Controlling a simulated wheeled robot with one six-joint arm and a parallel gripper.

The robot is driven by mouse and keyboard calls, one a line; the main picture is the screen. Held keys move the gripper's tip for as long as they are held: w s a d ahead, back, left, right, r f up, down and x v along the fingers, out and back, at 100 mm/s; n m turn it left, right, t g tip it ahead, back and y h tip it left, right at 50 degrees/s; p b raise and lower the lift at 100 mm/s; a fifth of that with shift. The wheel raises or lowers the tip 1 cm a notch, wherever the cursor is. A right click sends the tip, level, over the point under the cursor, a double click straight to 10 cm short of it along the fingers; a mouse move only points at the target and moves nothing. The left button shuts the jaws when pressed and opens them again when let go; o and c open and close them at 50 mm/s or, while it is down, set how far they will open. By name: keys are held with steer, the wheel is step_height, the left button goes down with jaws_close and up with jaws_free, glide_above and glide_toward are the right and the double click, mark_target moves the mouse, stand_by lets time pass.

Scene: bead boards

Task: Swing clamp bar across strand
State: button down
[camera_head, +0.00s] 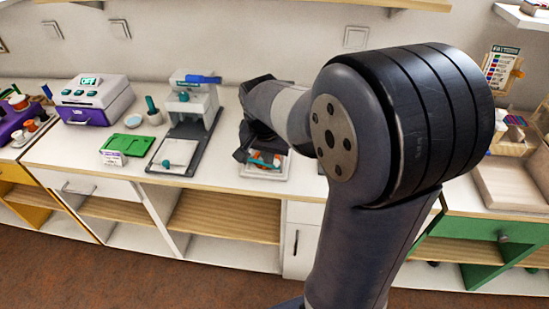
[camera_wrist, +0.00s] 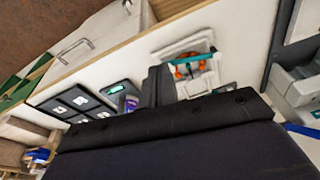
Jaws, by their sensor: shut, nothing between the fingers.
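My gripper (camera_head: 250,153) is shut and empty. It hangs over the counter beside a small white tray (camera_head: 281,174) that holds orange and teal pieces. In the wrist view my gripper's dark fingers (camera_wrist: 157,86) are together, with the tray (camera_wrist: 206,86) just beyond them. A grey and white press-like stand (camera_head: 204,101) with a blue bar (camera_head: 204,79) on top is left of my gripper. A blue bar also shows at the right edge of the wrist view (camera_wrist: 303,130). I cannot make out a strand or tell which part is the clamp bar.
A white machine with a purple drawer (camera_head: 92,97) and a green board (camera_head: 133,144) are on the left of the counter. A dark panel with white squares (camera_wrist: 72,104) lies near the tray. My arm hides much of the right counter.

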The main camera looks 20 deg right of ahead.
steer(key=shift+n, duration=0.3)
steer(key=x, duration=0.9)
steer(key=shift+w+d+f, duration=0.15)
steer(key=shift+w+d, duration=0.15)
steer(key=shift+w, duration=0.15)
steer(key=w+d, duration=0.1)
steer(key=w+p, duration=0.1)
steer(key=shift+w+d+f, duration=0.15)
steer(key=shift+w+d, duration=0.15)
steer(key=shift+d, duration=0.05)
steer(key=shift+w+d+f, duration=0.15)
steer(key=shift+w+d, duration=0.05)
steer(key=shift+w, duration=0.1)
